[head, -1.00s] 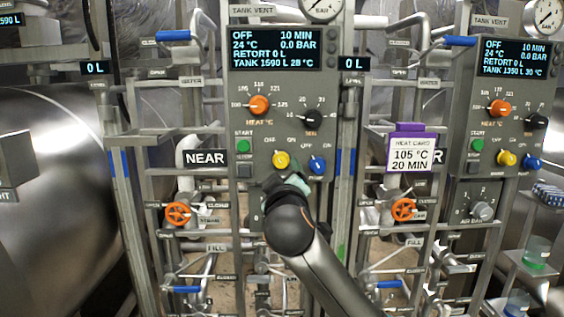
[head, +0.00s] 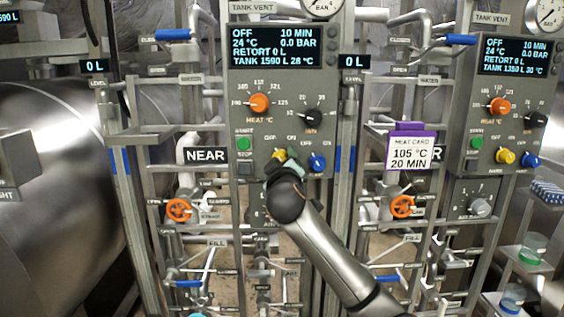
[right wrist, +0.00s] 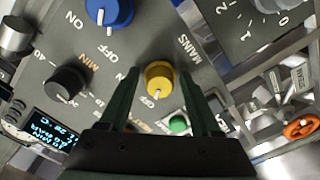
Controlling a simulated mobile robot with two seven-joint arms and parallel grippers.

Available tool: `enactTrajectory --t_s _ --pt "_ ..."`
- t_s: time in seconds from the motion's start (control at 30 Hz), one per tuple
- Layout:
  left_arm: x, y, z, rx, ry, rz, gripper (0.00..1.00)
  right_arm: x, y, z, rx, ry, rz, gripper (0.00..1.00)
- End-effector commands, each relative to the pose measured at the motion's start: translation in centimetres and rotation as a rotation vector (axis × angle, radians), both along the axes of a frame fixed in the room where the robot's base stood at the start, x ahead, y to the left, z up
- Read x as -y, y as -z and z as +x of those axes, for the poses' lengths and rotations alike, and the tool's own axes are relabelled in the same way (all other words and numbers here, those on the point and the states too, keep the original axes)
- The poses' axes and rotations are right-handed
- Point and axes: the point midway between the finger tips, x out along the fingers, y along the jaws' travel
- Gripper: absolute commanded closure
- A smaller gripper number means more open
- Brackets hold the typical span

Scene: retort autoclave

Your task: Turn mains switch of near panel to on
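The near panel (head: 240,190) stands in the middle of the head view, beside the NEAR sign (head: 206,155). Its yellow mains switch (head: 279,155) is partly hidden by my right gripper (head: 282,164). In the right wrist view the yellow switch (right wrist: 159,78) has a pale pointer aimed at OFF, with MAINS printed beside it. My right gripper (right wrist: 159,72) is open, with one finger on each side of the switch. I cannot tell whether the fingers touch it. The panel display (head: 275,47) reads OFF. My left gripper is not in view.
A blue knob (head: 317,162) sits right of the switch and a green start button (head: 244,143) left of it. The orange heat knob (head: 259,103) and black minutes knob (head: 312,116) are above. A second, similar panel (head: 472,150) stands at right, with a heat card (head: 409,152) between.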

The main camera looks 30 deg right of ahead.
Motion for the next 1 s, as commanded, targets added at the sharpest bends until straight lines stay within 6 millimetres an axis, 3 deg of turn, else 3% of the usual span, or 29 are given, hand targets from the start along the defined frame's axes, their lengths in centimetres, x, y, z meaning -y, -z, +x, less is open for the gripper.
enactTrajectory --t_s 0.07,0.53,1.0 --pt "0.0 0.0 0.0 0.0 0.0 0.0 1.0 -0.01 -0.01 -0.01 0.0 0.0 0.0 0.46" --pt "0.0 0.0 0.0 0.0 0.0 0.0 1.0 -0.03 -0.01 -0.02 0.0 0.0 0.0 0.99" --pt "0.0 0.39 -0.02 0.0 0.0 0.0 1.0 -0.07 0.13 0.0 0.026 -0.001 0.043 1.0"
